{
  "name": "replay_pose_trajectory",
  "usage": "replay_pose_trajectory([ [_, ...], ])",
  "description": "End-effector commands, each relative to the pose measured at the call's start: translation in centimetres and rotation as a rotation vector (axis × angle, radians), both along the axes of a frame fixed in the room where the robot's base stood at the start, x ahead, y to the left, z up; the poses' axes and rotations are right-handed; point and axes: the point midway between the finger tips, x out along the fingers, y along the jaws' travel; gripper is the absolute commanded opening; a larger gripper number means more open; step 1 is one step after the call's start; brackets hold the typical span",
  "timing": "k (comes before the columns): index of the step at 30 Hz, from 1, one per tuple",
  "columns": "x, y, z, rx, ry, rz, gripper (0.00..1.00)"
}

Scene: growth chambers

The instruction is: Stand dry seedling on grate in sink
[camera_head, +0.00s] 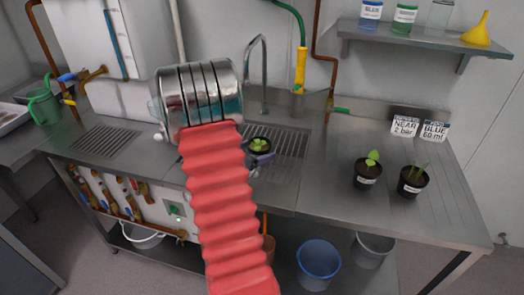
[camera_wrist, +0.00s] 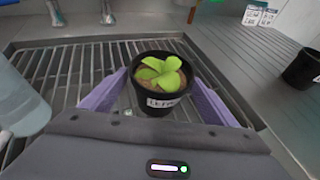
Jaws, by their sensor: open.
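A leafy green seedling in a black pot (camera_wrist: 156,95) with pale brown soil and a white label stands upright on the metal grate (camera_wrist: 60,72) in the sink. It also shows in the head view (camera_head: 259,144), partly behind my arm's end. My gripper (camera_wrist: 158,82) has its two purple fingers apart, one on each side of the pot. Small gaps seem to show beside the pot, but contact is hard to judge. In the head view my red arm sleeve and steel wrist hide the sink's left part, and only a bit of the gripper (camera_head: 263,158) shows.
Two more potted plants, a leafy one (camera_head: 367,172) and a thin-stemmed one (camera_head: 413,181), stand on the counter right of the sink. A tap (camera_head: 262,70) rises behind the sink. A yellow hose nozzle (camera_head: 300,72) hangs at the wall.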

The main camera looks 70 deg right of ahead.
Motion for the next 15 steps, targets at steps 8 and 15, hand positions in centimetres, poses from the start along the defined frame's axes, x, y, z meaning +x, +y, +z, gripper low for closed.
replay_pose_trajectory([
  [8, 1.1, 4.3, 1.9, -0.001, -0.002, 0.002, 0.81],
  [15, 1.5, 6.0, 2.6, 0.000, 0.000, 0.001, 0.81],
])
